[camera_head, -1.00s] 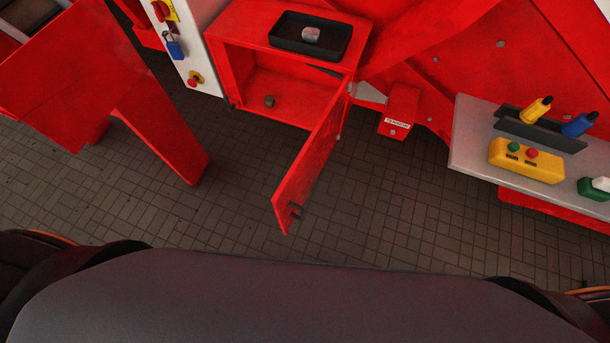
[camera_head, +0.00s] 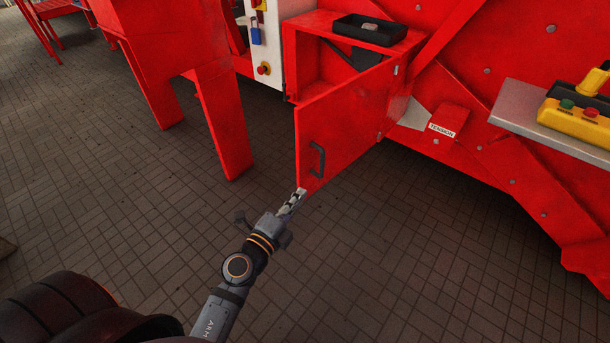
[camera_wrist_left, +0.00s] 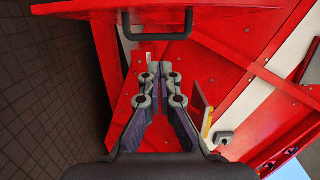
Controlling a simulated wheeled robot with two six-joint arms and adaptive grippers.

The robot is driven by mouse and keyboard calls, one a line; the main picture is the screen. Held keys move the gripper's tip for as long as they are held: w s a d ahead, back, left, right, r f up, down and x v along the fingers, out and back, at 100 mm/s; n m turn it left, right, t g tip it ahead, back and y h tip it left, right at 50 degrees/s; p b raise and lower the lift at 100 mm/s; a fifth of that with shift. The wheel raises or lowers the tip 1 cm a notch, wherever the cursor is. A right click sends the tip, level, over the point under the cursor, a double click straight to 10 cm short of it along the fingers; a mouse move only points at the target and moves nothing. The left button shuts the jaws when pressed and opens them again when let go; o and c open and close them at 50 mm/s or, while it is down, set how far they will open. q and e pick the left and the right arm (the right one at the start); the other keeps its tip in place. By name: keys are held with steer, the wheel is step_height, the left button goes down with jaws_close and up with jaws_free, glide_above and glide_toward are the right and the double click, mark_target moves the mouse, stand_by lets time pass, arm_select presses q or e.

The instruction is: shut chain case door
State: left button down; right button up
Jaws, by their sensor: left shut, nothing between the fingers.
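The red chain case door (camera_head: 345,125) stands open, swung out from the red chain case (camera_head: 308,62). Its black handle (camera_head: 317,160) is near the door's free edge. My left gripper (camera_head: 300,192) is shut and empty. In the head view its fingertips appear just below the handle, by the door's lower free corner; I cannot tell whether they touch. In the left wrist view the left gripper (camera_wrist_left: 161,66) points toward the handle (camera_wrist_left: 158,24), which lies ahead of the fingertips. The right gripper is not in view.
A black tray (camera_head: 370,29) sits on top of the case. A red leg (camera_head: 222,120) stands left of the door. A grey shelf (camera_head: 535,112) with a yellow button box (camera_head: 578,120) is at right. The tiled floor (camera_head: 400,260) in front is clear.

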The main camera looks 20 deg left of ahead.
mark_target(305, 168)
arm_select(q)
steer(key=shift+w+a+r+p, duration=0.1)
steer(key=shift+w+a, duration=0.15)
steer(key=shift+w, duration=1.5)
steer(key=shift+w+a+f+p, duration=0.1)
steer(key=shift+w+a, duration=0.15)
steer(key=shift+w, duration=1.5)
steer(key=shift+w+a+r+p, duration=0.1)
steer(key=shift+w+a, duration=0.15)
steer(key=shift+w, duration=1.5)
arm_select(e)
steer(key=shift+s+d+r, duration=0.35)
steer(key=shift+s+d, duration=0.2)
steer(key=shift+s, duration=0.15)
